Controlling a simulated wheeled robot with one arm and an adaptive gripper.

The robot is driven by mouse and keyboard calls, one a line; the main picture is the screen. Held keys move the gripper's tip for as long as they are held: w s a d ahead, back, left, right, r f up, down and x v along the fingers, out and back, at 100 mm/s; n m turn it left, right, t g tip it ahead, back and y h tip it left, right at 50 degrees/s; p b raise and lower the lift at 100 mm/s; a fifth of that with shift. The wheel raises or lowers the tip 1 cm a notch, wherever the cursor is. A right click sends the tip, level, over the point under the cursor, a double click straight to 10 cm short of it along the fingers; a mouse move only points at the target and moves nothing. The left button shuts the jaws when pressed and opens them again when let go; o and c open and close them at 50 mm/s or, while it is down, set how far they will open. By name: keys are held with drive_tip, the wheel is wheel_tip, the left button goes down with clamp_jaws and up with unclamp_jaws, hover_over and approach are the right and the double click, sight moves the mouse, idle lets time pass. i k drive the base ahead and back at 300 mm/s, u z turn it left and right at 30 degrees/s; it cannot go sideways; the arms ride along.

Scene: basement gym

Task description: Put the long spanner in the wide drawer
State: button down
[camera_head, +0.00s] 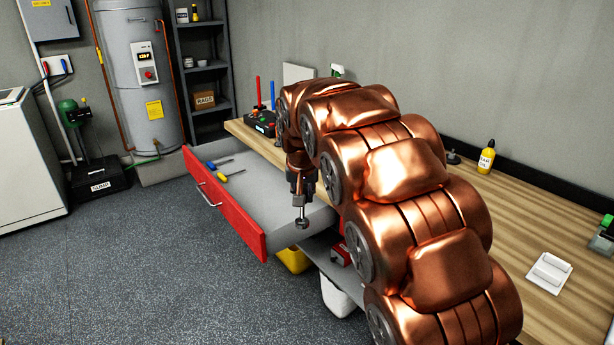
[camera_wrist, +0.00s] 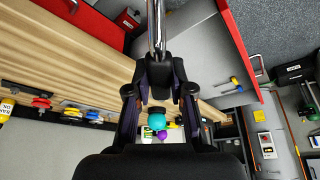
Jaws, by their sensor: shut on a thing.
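My gripper (camera_head: 301,198) is shut on the long spanner, a bright metal tool. In the head view the spanner's end (camera_head: 302,223) hangs below the fingers, in front of the right end of the open drawer. In the wrist view my gripper (camera_wrist: 159,78) grips the spanner (camera_wrist: 157,32), whose shaft runs up out of the picture. The open wide drawer has a red front (camera_head: 228,207) and a grey inside (camera_head: 262,187). I cannot tell how high the spanner is above it. My arm hides part of the drawer's right end.
A blue-handled screwdriver (camera_head: 213,165) and a yellow-handled one (camera_head: 224,176) lie toward the drawer's left end. The wooden bench (camera_head: 500,218) runs behind, with a yellow oil bottle (camera_head: 486,158) and a white switch plate (camera_head: 549,271). A yellow bin (camera_head: 292,260) stands below.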

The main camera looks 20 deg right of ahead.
sight(262, 194)
drive_tip(key=z, duration=0.25)
drive_tip(key=i, duration=0.7)
drive_tip(key=u, duration=0.7)
drive_tip(key=i, duration=0.75)
drive_tip(key=u, duration=0.9)
